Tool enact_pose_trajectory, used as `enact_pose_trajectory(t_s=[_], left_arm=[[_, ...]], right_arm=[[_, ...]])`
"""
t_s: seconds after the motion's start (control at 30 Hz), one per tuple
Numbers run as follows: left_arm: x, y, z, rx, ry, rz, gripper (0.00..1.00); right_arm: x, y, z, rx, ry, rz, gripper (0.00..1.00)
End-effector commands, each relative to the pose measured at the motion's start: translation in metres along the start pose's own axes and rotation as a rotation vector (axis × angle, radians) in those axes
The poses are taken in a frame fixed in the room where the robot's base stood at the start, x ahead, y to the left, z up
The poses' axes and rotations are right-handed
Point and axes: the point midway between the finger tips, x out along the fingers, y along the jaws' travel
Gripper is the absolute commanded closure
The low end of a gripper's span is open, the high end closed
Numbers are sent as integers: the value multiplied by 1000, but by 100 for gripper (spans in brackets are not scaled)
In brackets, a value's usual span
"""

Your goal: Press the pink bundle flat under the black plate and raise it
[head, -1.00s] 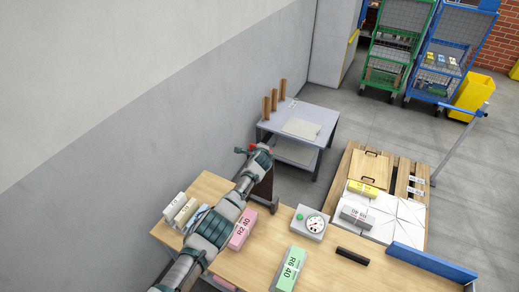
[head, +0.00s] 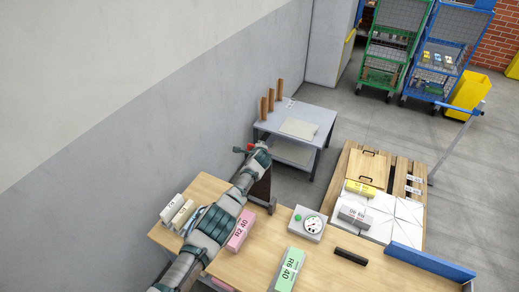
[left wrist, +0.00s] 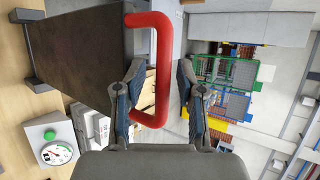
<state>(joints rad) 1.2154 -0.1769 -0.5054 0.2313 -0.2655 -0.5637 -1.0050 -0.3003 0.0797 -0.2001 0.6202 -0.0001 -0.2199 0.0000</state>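The pink bundle (head: 240,231), labelled R2 40, lies on the wooden table beside my left forearm, which partly hides it. A dark upright block (head: 262,188) stands behind it at the table's far edge; it fills the upper left of the left wrist view (left wrist: 80,50). A red U-shaped handle (left wrist: 160,70) projects from that block. My left gripper (left wrist: 160,103) is open, with the handle's bar between its fingers and gaps on both sides. In the head view my left gripper (head: 259,155) is over the block's top. I cannot clearly make out the black plate. My right gripper is out of view.
A gauge box with a green button (head: 308,224), a green bundle (head: 289,270) and a black bar (head: 350,257) lie on the table to the right. White bundles (head: 175,212) lie at the left. A pallet (head: 350,160) holds yellow and grey bundles.

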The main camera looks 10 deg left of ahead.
Motion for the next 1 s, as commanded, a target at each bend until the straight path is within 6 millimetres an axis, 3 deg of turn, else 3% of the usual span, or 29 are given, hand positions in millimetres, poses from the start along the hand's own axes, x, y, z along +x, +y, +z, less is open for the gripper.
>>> enact_pose_trajectory(t_s=[0.57,1.0], left_arm=[[-12,4,-2,-1,1,1,61],[-58,31,-10,0,1,1,61]], right_arm=[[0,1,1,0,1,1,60],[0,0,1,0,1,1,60]])
